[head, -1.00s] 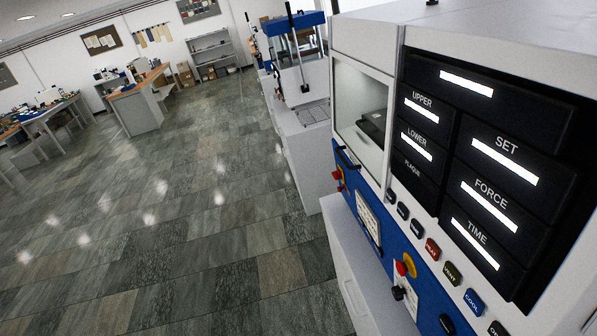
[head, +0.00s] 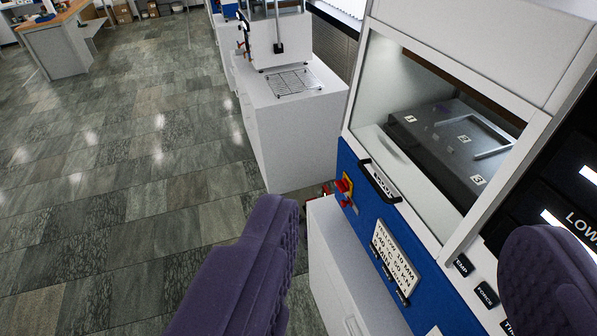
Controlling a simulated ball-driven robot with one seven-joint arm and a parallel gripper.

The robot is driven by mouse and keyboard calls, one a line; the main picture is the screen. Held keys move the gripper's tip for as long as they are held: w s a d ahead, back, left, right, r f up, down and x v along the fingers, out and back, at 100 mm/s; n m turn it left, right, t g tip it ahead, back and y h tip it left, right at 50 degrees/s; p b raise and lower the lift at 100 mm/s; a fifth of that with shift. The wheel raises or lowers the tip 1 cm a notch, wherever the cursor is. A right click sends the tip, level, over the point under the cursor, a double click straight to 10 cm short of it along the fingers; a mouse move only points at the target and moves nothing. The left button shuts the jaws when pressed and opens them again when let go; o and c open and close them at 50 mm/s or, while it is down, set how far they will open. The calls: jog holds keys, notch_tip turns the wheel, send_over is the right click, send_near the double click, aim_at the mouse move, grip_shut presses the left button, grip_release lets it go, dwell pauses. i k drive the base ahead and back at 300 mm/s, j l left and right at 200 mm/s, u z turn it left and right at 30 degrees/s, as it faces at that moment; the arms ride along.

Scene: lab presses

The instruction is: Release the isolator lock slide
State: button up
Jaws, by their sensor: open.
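The isolator (head: 345,188) is a small red and yellow switch on the blue front panel of the press, near its far left edge. A red part sticks out at its lower side; the lock slide is too small to tell apart. My gripper (head: 405,225) shows as two purple padded fingers, wide apart, at the bottom left and bottom right of the view. It is open with nothing between the fingers. The isolator lies beyond the fingertips, and they look apart from it.
The press has a glazed window with a black handle (head: 380,182) just right of the isolator. A label plate (head: 396,262) and buttons (head: 463,265) sit nearer on the panel. A white cabinet with a wire rack (head: 295,82) stands behind. Tiled floor at left is open.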

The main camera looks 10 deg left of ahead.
aim_at(343, 203)
jog(key=i+j+z, duration=0.1)
jog(key=i+j, duration=0.35)
jog(key=i, duration=0.25)
jog(key=i+j, duration=0.5)
jog(key=i, duration=0.15)
jog(key=i+j+z, duration=0.15)
jog(key=i+j, duration=0.35)
jog(key=i, duration=0.15)
